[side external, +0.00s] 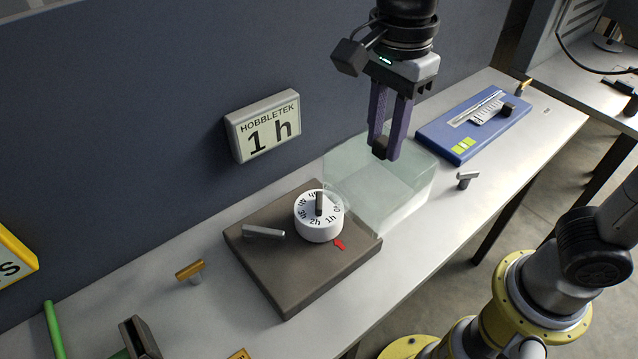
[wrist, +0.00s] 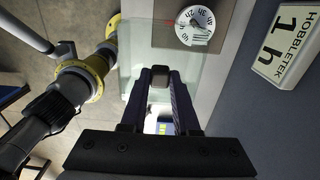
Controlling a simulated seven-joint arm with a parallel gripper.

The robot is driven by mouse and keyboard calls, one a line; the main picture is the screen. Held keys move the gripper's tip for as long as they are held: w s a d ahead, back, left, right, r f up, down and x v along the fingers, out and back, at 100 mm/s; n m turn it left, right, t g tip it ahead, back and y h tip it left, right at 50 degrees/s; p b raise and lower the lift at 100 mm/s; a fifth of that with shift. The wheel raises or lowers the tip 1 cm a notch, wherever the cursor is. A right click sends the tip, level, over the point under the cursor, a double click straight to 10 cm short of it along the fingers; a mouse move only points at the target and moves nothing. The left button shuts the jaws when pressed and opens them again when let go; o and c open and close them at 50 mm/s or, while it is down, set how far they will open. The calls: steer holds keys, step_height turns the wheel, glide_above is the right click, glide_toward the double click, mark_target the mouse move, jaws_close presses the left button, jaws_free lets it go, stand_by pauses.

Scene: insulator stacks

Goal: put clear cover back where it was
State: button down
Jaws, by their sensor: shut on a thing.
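The clear cover (side external: 405,195) is a see-through, pale-green box with a dark knob (side external: 380,147) on top. My gripper (side external: 385,150) points down and is shut on that knob. The cover is to the right of the brown base (side external: 285,275), and its left edge overlaps the white dial (side external: 318,222) in the side view. I cannot tell whether the cover rests on the bench or hangs just above it. In the wrist view, the knob (wrist: 159,76) is between my fingers and the cover's pale panel (wrist: 190,62) spreads around them.
The base also bears a grey handle (side external: 263,232) and a red arrow (side external: 339,244). A "1 h" sign (side external: 263,127) is on the dark wall behind. A blue panel (side external: 470,125) lies to the right. Small handles stand on the white bench (side external: 520,165), one grey (side external: 465,179), one orange (side external: 190,270).

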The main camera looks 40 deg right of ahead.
mark_target(352, 148)
steer(key=w, duration=0.1)
steer(key=w+a+f, duration=0.1)
steer(key=w+a, duration=0.1)
steer(key=shift+w+a+f, duration=0.1)
steer(key=shift+w+f, duration=0.15)
steer(key=shift+f, duration=0.15)
steer(key=w+f, duration=0.1)
steer(key=f, duration=0.1)
steer(key=w+a+f, duration=0.2)
steer(key=w+f, duration=0.1)
steer(key=shift+a+f, duration=0.2)
steer(key=shift+f, duration=0.1)
steer(key=shift+a+f, duration=0.1)
steer(key=shift+f, duration=1.55)
steer(key=shift+f, duration=0.25)
steer(key=c, duration=0.7)
jaws_free()
steer(key=shift+o, duration=0.2)
